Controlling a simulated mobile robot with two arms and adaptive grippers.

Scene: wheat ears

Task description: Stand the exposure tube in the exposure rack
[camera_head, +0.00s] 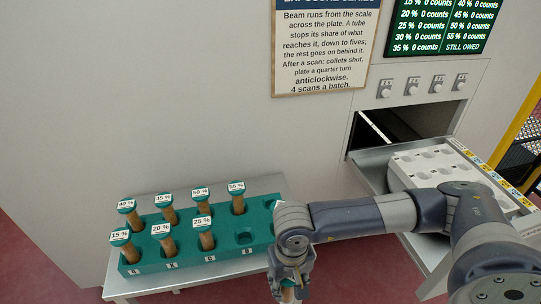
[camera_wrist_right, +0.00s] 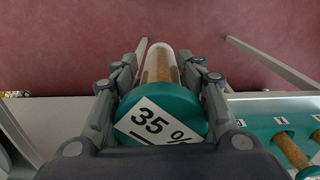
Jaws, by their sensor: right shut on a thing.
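My right gripper (camera_head: 290,274) is shut on a tube with a teal cap labelled 35 % (camera_wrist_right: 160,118). In the right wrist view, its fingers sit on both sides of the cap, and the clear tube with brown filling (camera_wrist_right: 160,66) extends away over the floor. In the head view the tube is mostly hidden by the gripper, in front of the green rack's right end. A white block with round holes (camera_head: 420,160) sits on the pulled-out drawer at right; its visible holes look empty, and my right arm hides part of it. My left gripper is not in view.
The green rack (camera_head: 190,257) holds several capped tubes and has an empty hole (camera_head: 244,236); its right end is hidden. It stands on a metal bench (camera_head: 155,288). The drawer opening (camera_head: 405,122) is in the wall, below several knobs, a notice and a count display.

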